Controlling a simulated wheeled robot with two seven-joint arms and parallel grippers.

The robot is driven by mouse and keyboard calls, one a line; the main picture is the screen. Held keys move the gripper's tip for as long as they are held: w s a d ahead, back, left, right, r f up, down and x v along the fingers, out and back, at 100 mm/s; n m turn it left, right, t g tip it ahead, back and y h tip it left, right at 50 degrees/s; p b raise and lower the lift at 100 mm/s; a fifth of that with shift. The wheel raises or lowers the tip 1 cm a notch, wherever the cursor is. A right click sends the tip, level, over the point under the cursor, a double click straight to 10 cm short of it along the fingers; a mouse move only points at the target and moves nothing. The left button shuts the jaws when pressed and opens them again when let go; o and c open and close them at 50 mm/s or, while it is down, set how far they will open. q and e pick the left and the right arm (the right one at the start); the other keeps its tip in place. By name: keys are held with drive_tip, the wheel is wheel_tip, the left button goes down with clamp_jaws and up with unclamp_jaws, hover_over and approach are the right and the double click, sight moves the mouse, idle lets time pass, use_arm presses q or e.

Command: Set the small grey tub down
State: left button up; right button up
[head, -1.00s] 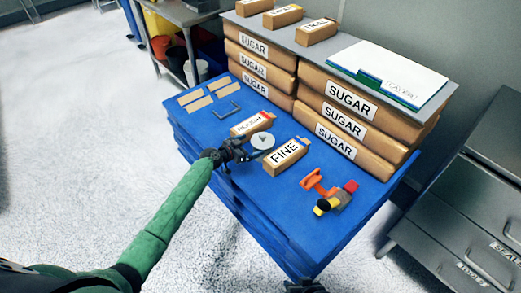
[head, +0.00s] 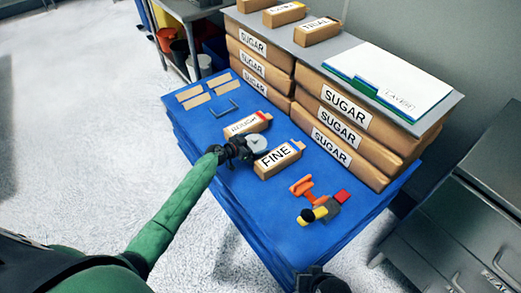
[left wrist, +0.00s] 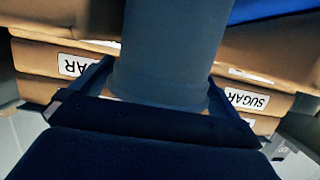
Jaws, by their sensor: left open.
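The small grey tub (head: 257,144) shows its round pale top in the head view, between a box marked ROUGH (head: 246,124) and a box marked FINE (head: 278,159). My left gripper (head: 243,149) is at its near left side. In the left wrist view the tub (left wrist: 168,50) stands large between the two fingers, which are open around it. The tub's base is hidden, so its contact with the blue top (head: 222,178) is not clear. A dark part of my right gripper (head: 322,281) shows at the bottom edge; its jaws are not clear.
An orange, yellow and red tool (head: 322,208) lies right of the FINE box. SUGAR sacks (head: 340,119) are stacked behind, under a grey board with a white folder (head: 388,83). Flat tan pieces (head: 197,100) lie at the far left. The near left blue surface is bare.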

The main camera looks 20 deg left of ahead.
use_arm(q)
drive_tip(key=shift+r, duration=0.1)
drive_tip(key=c, duration=1.2)
